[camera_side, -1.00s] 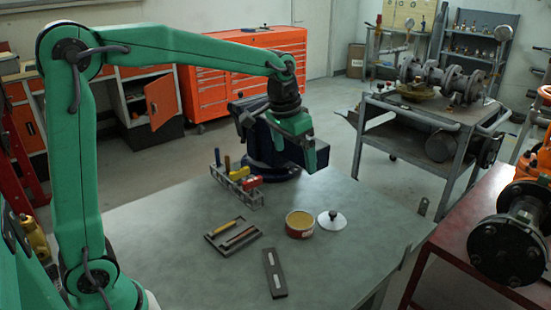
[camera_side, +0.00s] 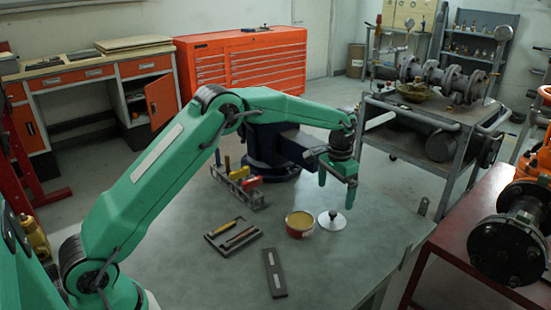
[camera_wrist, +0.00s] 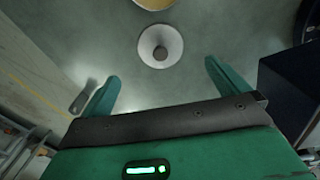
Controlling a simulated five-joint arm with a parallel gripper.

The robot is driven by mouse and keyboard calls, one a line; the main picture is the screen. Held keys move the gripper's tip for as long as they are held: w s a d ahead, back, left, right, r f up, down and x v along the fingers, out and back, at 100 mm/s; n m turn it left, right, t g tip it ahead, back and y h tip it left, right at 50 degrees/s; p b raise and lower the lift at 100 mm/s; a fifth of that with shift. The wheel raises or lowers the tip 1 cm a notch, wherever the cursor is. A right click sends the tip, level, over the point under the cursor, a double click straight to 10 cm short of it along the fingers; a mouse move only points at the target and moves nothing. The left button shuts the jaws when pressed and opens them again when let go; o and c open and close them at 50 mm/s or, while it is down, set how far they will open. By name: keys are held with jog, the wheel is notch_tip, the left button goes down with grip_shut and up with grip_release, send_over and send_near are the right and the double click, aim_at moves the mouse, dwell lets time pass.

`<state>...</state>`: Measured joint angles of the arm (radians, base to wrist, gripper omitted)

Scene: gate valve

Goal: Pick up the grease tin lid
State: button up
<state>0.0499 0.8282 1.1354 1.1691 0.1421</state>
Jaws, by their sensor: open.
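The grease tin lid (camera_side: 333,224) is a white disc with a dark knob on top. It lies flat on the grey-green table (camera_side: 190,275), just right of the open grease tin (camera_side: 299,224), which is red with yellowish contents. My gripper (camera_side: 336,190) is above the lid, fingers pointing down, apart and empty. In the wrist view the lid (camera_wrist: 160,46) shows ahead of the two spread fingers (camera_wrist: 160,78), roughly centred between them. The tin's edge (camera_wrist: 155,3) shows at the top of that view.
A tray with tools (camera_side: 232,236) and a dark flat block with light inserts (camera_side: 275,273) lie left of the tin. A rack with coloured-handled tools (camera_side: 240,185) and a dark blue vise (camera_side: 275,150) stand behind. The table is clear right of the lid.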

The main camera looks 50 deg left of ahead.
aim_at(333, 212)
jog(key=shift+w+f, duration=0.25)
jog(key=shift+f, duration=0.25)
jog(key=shift+f, duration=1.3)
jog(key=shift+f, duration=0.1)
jog(key=shift+f, duration=2.5)
jog(key=shift+c, duration=0.2)
jog(key=c, duration=1)
